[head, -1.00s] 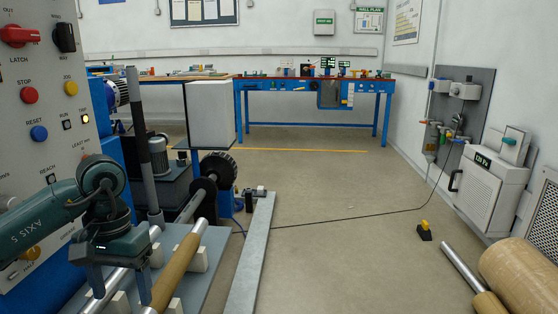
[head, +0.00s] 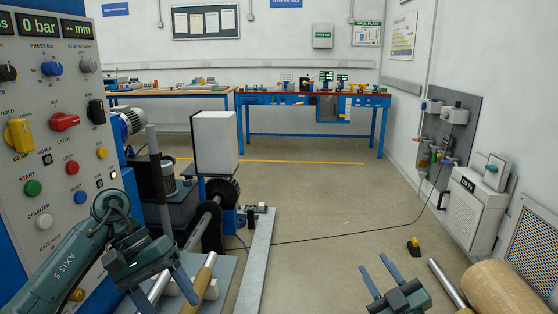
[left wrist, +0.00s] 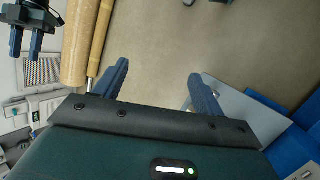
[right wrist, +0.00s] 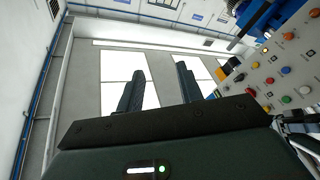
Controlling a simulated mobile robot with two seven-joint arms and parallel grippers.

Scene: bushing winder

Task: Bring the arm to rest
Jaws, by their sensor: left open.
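My left gripper (head: 163,290) comes in from the lower left in the head view, its arm crossing in front of the control panel. Its two fingers are apart and point down, in front of the rods by the machine. The left wrist view shows its fingers (left wrist: 160,88) wide apart with bare floor between them. My right gripper (head: 382,275) shows at the lower right in the head view, with its fingers apart and pointing up. In the right wrist view its fingers (right wrist: 160,85) stand apart with nothing between them, against the bright ceiling panels.
The control panel (head: 45,130) stands close at the left. A silver and a tan rod (head: 200,285) lie beside a long grey beam (head: 257,262). A large tan roll (head: 505,288) lies at the lower right, with a white cabinet (head: 472,210) behind.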

